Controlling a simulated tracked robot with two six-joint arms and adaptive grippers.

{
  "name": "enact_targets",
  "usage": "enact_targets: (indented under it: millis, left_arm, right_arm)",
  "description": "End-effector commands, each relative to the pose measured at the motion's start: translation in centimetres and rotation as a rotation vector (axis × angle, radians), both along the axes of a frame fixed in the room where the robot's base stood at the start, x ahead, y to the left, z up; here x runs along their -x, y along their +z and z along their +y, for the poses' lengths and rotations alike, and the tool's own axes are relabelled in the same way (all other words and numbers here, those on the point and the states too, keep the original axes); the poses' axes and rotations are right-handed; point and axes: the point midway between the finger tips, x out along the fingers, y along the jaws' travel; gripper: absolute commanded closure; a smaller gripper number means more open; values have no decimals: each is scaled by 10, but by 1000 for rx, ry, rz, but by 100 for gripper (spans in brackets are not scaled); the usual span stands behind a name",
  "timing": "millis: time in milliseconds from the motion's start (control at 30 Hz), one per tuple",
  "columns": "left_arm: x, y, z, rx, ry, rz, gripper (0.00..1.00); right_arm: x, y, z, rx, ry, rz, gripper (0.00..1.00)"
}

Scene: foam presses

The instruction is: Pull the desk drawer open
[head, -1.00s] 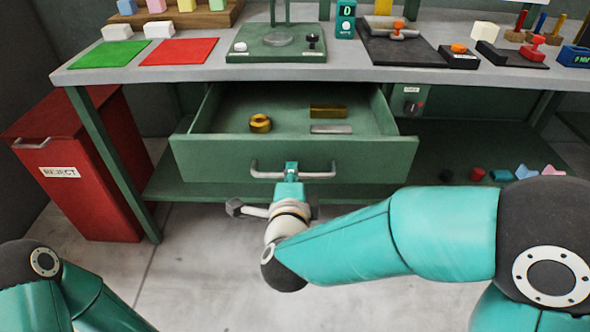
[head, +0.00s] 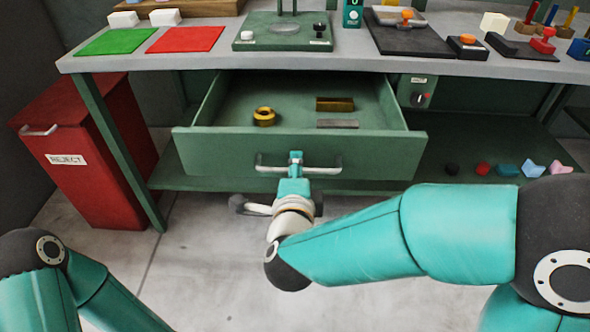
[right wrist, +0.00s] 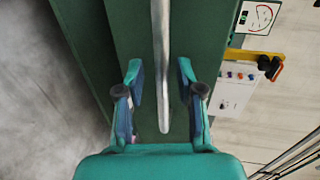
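The green desk drawer (head: 226,146) stands pulled out from under the bench, with its inside showing. A brass ring (head: 264,117), a brass block (head: 335,104) and a grey bar (head: 337,124) lie in it. The pale bar handle (head: 322,171) runs across its front. My right gripper (head: 296,157) is at the middle of the handle. In the right wrist view, the two fingers of this gripper (right wrist: 160,82) stand apart on either side of the handle (right wrist: 161,40), with a gap on each side. My left gripper is out of view; only part of that arm shows at bottom left.
A red reject bin (head: 92,150) stands left of the drawer by a bench leg. The grey bench top (head: 200,62) above holds mats, a fixture and tools. Several small coloured pieces lie on the lower shelf (head: 440,150) at right. The floor in front is mostly clear.

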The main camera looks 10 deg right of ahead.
Motion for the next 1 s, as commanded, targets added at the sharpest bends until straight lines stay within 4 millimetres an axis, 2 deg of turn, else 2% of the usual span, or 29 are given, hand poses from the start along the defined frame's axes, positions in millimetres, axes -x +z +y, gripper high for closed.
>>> enact_targets:
  millis: [167, 600, 733, 1000]
  left_arm:
    - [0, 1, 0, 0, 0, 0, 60]
    - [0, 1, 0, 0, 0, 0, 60]
    - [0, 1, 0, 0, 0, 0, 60]
    - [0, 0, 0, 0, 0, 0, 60]
  right_arm:
    - [6, 2, 1, -2, 0, -2, 63]
    - [65, 14, 14, 0, 2, -2, 63]
    - [72, 14, 14, 1, 0, 0, 63]
    - [72, 14, 14, 0, -1, 1, 63]
